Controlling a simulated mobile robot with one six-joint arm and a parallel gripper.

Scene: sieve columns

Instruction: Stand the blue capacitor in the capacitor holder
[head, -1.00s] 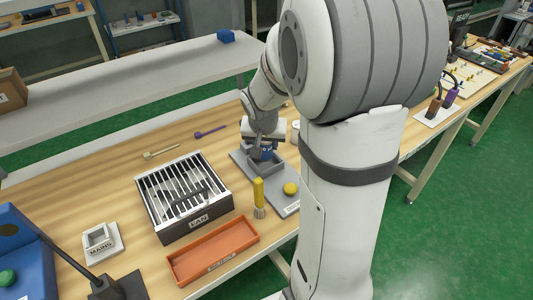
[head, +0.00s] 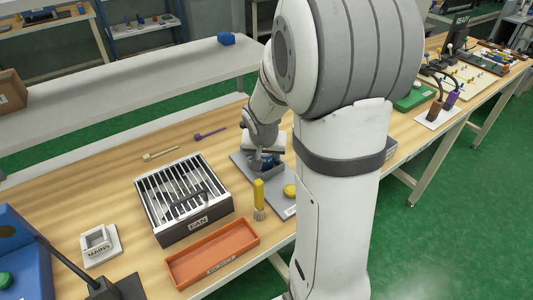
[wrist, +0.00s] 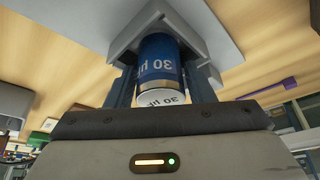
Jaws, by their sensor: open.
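The blue capacitor (wrist: 158,55), marked "30" with a white end, is between the fingers of my gripper (wrist: 160,82) in the wrist view. It sits against the angled grey walls of the capacitor holder (wrist: 205,28). My gripper is open, with a finger on each side of the capacitor. Whether the fingers touch it, and its foot, cannot be seen. In the head view my gripper (head: 264,162) is low over the grey holder plate (head: 243,170), and the capacitor is mostly hidden.
A yellow-handled brush (head: 258,196) and a yellow knob (head: 290,190) are close by the gripper. A FAN box (head: 197,222), an orange tray (head: 247,238) and a white MAINS block (head: 112,242) are to the left. A purple tool (head: 209,133) lies behind.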

